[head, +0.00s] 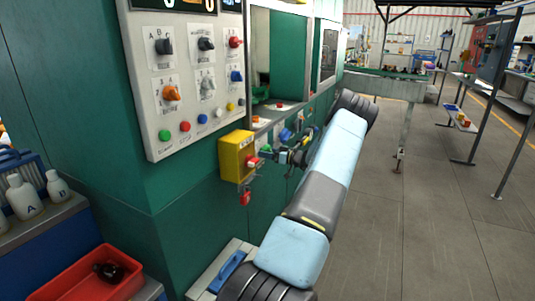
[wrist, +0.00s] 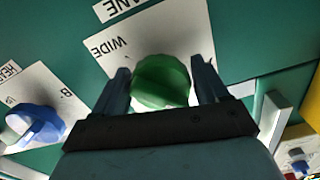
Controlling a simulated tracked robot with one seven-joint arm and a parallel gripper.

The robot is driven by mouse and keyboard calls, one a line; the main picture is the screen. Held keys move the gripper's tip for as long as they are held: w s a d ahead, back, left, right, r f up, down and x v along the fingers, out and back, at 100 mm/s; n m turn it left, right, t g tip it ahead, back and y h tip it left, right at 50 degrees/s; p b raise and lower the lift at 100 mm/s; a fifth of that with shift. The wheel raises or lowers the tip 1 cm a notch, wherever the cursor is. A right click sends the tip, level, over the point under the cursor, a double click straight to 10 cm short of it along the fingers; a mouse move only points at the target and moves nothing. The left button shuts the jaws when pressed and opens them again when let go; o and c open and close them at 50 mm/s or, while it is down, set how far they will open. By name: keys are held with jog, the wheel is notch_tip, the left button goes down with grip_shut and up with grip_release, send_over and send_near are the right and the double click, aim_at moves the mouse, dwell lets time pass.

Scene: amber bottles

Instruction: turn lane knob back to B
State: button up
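The green knob (wrist: 160,82) is in the middle of the wrist view, on a white plate (wrist: 150,37) that reads "WIDE". A label ending in "ANE" (wrist: 118,6) is above it. My gripper (wrist: 162,80) has one finger on each side of the knob, spread wide and very close to its edges; I see no clear grip. My palm hides the knob's lower edge, and I cannot tell which mark it points at.
A blue knob (wrist: 37,125) with a "B" mark is at the left of the wrist view. The control panel (head: 190,75) is above. Open floor (head: 430,220) is to the right.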

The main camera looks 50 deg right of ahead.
jog(key=o, duration=0.3)
jog(key=shift+r, duration=0.1)
jog(key=shift+o, duration=0.2)
jog(key=shift+d+r, duration=0.1)
jog(key=v, duration=1.3)
jog(key=shift+s, duration=0.35)
jog(key=shift+d, duration=0.1)
